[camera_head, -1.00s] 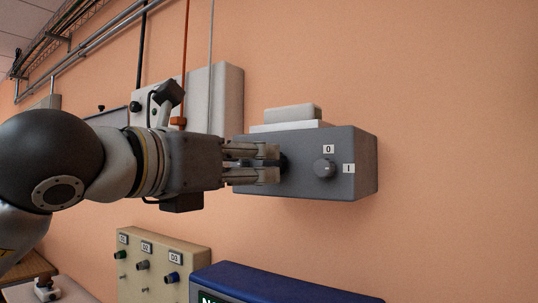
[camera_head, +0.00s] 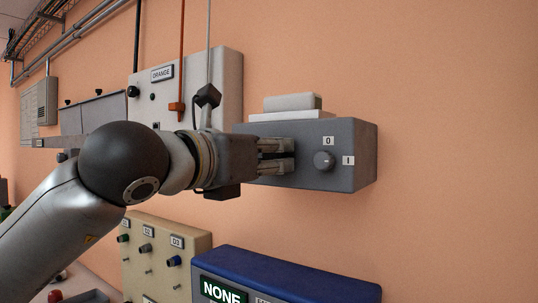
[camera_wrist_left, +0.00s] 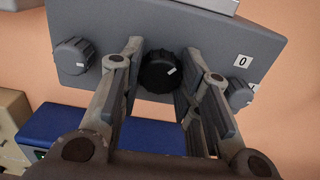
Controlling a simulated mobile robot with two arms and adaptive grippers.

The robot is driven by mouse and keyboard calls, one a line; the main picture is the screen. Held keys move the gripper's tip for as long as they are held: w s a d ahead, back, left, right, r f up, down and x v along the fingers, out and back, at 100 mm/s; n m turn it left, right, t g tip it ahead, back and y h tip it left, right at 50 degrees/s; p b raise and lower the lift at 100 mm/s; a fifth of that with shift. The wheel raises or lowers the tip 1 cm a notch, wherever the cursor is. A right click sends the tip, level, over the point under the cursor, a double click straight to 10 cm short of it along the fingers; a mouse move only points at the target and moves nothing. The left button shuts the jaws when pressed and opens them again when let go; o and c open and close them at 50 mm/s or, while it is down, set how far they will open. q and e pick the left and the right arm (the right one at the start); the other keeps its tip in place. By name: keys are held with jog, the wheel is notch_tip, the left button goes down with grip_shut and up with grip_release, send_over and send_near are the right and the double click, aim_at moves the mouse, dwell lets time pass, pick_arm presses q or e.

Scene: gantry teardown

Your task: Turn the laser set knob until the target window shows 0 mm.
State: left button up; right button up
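A grey box (camera_head: 340,135) is fixed to the wall. In the left wrist view its face (camera_wrist_left: 205,40) carries a black knob (camera_wrist_left: 160,72) with a white mark at its right side, between two grey knobs. My left gripper (camera_head: 294,155) is in front of the box. In the wrist view its two fingers (camera_wrist_left: 164,50) are apart, one on each side of the black knob, with gaps between; I cannot tell how far the tips are from the face. No window reading in mm is visible. My right gripper is not in view.
A grey knob (camera_head: 324,161) with 0 and I labels is right of my fingers. Below are a beige panel (camera_head: 195,225) with small knobs and a blue unit (camera_head: 300,270) whose display reads NONE. A white ORANGE-labelled box (camera_head: 228,90) is behind my wrist. The right wall is bare.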

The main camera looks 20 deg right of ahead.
pick_arm(q)
jog(key=shift+c, duration=1.1)
jog(key=shift+f+m+b, duration=0.15)
jog(key=shift+m+b, duration=1.05)
jog(key=shift+b, duration=0.05)
jog(key=shift+m+b, duration=0.65)
jog(key=shift+m, duration=0.25)
jog(key=m+b, duration=0.1)
jog(key=m, duration=0.1)
jog(key=shift+m, duration=0.4)
jog(key=m+b, duration=0.1)
jog(key=m, duration=0.3)
jog(key=shift+m+b, duration=0.35)
jog(key=shift+m, duration=2.05)
